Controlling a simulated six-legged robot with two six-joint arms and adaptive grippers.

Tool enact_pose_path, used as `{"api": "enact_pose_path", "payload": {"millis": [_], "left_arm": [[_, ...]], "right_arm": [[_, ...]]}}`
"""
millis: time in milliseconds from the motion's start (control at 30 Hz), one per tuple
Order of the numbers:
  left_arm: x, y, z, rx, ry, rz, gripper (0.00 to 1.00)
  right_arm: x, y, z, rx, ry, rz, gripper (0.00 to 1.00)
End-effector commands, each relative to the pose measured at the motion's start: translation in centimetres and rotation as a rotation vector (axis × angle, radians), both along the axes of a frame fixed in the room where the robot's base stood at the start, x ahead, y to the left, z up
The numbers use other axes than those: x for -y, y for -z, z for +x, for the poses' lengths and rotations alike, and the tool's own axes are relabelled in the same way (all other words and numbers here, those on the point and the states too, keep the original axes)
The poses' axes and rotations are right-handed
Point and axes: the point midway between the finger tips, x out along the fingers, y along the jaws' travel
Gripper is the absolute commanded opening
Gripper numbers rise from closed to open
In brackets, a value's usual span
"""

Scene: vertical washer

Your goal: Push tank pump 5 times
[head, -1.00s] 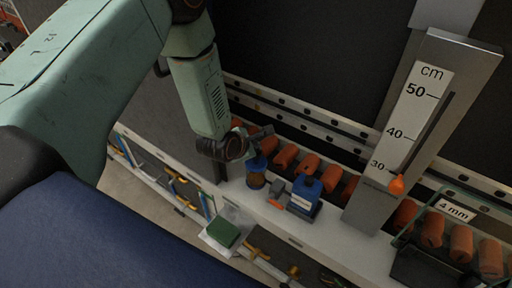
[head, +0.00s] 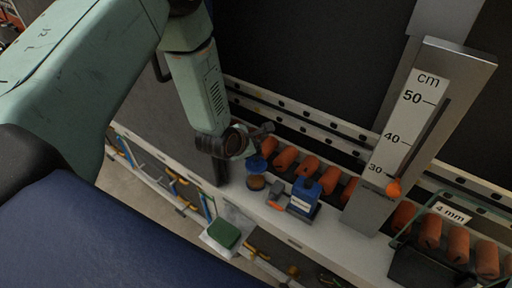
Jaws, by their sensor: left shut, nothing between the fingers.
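A small container with a blue top (head: 257,164) and a round brown lower part (head: 257,183) stands on the pale ledge; it may be the tank pump, but I cannot tell for sure. My left gripper (head: 262,136) is shut and empty, just above and beside the blue top. Whether it touches the top cannot be told. A blue bottle (head: 304,197) with a white label stands to the right. My right gripper is not in view.
An orange and grey tool (head: 277,197) lies between the containers. Orange rollers (head: 285,158) line the back. A grey centimetre gauge (head: 412,140) rises at right. A green block (head: 224,234) sits at the front.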

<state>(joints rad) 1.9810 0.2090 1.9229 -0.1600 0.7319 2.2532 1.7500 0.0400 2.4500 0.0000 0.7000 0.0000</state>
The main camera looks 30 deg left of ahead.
Motion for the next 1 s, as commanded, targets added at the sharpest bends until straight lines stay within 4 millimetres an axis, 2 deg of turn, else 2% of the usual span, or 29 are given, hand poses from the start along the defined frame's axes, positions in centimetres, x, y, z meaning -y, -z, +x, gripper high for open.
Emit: {"api": "enact_pose_path", "payload": {"millis": [100,533,1000], "left_arm": [[0.0,-0.7,0.1,0.001,0.000,0.000,0.00],[0.0,-1.1,0.1,0.002,-0.001,0.000,0.00],[0.0,-5.2,0.1,0.004,-0.001,0.000,0.00]], "right_arm": [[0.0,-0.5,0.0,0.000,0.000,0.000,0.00],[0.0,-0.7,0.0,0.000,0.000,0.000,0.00],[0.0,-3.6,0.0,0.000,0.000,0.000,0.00]]}}
